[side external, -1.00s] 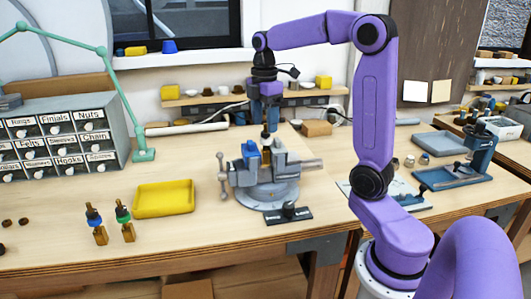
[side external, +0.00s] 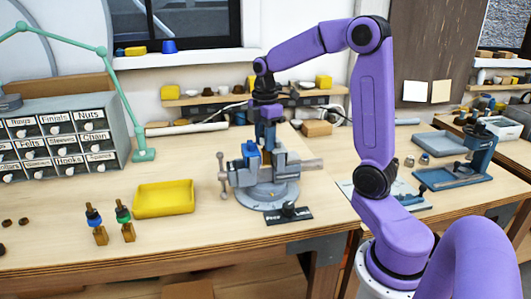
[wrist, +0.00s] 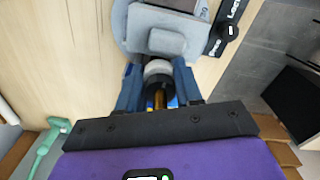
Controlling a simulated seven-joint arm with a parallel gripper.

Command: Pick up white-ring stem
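The white-ring stem (wrist: 158,70) shows in the wrist view as a pale ring with a dark collar and a brass part below it. It stands at the vise (side external: 262,175), and in the side view my gripper hides it. My gripper (wrist: 157,82) points down over the vise, with one blue finger on each side of the stem. The fingers look apart, with small gaps beside the stem. The side view also shows my gripper (side external: 268,140) low, just above the vise jaws. Two other stems, one blue-ringed (side external: 95,222) and one green-ringed (side external: 125,219), stand at the left.
A blue block (side external: 251,153) sits on the vise beside my gripper. A yellow tray (side external: 163,199) lies left of the vise. A small black labelled plate (side external: 289,214) lies in front. A drawer cabinet (side external: 60,137) and a green lamp arm (side external: 122,100) stand at the left.

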